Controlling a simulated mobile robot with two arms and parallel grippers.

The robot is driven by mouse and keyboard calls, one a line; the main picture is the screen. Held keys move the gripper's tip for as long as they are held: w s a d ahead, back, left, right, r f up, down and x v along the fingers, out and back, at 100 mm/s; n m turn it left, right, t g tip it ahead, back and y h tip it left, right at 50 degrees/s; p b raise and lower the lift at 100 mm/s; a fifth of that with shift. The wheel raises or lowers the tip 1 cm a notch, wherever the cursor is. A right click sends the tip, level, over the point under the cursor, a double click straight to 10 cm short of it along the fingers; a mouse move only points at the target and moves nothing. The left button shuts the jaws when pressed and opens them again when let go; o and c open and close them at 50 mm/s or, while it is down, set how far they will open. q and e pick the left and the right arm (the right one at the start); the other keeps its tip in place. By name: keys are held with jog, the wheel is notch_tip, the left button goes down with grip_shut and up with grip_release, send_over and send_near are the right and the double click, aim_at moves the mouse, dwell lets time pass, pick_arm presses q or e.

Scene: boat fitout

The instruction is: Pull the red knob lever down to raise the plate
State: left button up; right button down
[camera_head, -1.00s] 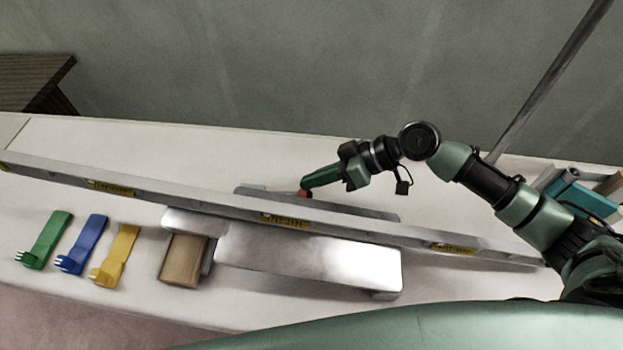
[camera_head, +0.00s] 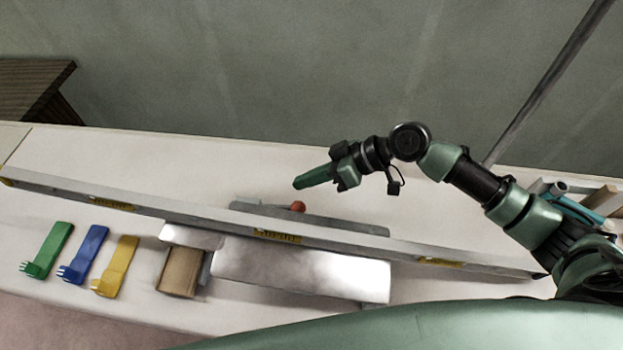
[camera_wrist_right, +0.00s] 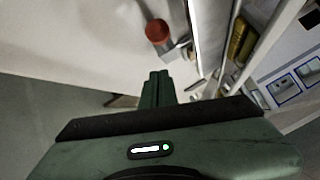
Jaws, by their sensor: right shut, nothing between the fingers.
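The red knob (camera_head: 298,206) sits just behind the long metal rail, by a grey base plate (camera_head: 345,222). It also shows in the right wrist view (camera_wrist_right: 157,31), above and ahead of the fingers. A shiny metal plate (camera_head: 300,270) lies in front of the rail; whether it is raised is hard to tell. My right gripper (camera_head: 297,184) is shut and empty, just behind the knob and apart from it in the head view. Its closed green fingers also show in the right wrist view (camera_wrist_right: 158,78). My left gripper is not in view.
A long rail (camera_head: 190,213) with yellow labels crosses the white bench. Green (camera_head: 47,250), blue (camera_head: 83,254) and yellow (camera_head: 115,266) tools lie at the left. A wooden block (camera_head: 181,272) is beside the plate. The bench behind the rail at left is clear.

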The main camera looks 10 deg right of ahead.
jog(key=d+f+b+v, duration=0.1)
jog(key=b+v, duration=0.1)
jog(key=v, duration=0.7)
jog(key=shift+d, duration=0.25)
jog(key=shift+s+r, duration=0.1)
jog(key=shift+r, duration=0.1)
